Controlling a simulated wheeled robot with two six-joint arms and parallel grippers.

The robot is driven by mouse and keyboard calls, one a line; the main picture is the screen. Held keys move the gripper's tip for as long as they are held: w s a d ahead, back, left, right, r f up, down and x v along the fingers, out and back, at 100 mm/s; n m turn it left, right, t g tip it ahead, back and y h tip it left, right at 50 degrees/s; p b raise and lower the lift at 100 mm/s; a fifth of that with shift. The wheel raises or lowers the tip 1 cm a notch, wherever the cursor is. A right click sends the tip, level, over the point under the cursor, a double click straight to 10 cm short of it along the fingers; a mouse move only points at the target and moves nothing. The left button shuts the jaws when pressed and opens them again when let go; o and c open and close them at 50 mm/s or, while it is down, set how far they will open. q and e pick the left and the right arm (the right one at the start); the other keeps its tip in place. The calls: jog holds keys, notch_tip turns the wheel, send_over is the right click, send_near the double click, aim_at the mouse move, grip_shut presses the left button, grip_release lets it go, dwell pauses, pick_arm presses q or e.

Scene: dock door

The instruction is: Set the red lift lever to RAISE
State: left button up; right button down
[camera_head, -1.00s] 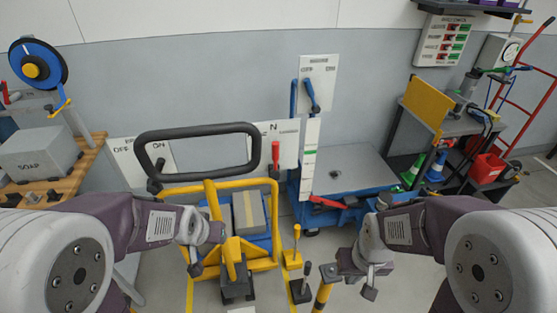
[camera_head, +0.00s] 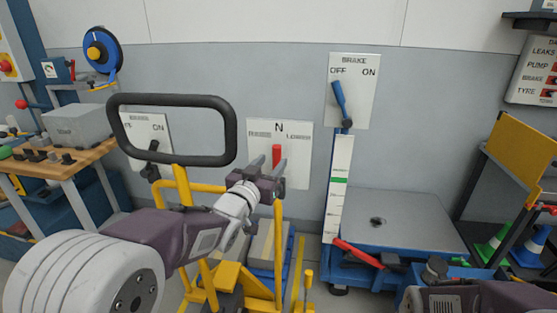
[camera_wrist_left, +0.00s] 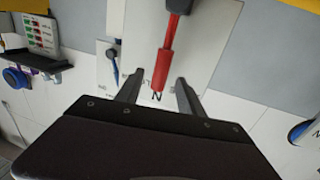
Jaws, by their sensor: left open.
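The red lift lever (camera_head: 277,154) stands upright on a white plate (camera_head: 297,170), pointing at the N mark. The plate has a word on each side; LOWER is on the right and the left one is too small to read surely. My left gripper (camera_head: 276,166) is open at the lever, with one finger on each side of it in the head view. In the left wrist view the red grip (camera_wrist_left: 163,72) reaches down between the open fingers (camera_wrist_left: 158,80); contact cannot be told. The lever's base is hidden behind my gripper. My right gripper is out of view.
A black handle loop (camera_head: 172,100) on a yellow frame stands left of my gripper. A brake plate (camera_head: 354,90) with a blue lever is to the right. A blue lift cart with a grey top (camera_head: 400,222) and a red pedal (camera_head: 355,252) stands below it.

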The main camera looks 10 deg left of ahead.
aim_at(275, 159)
pick_arm(q)
jog(key=w, duration=0.2)
jog(key=w+d, duration=0.1)
jog(key=w, duration=0.1)
jog(key=shift+w, duration=0.4)
jog(key=shift+c, duration=0.4)
grip_shut()
jog(key=shift+f, duration=0.1)
dwell(0.5)
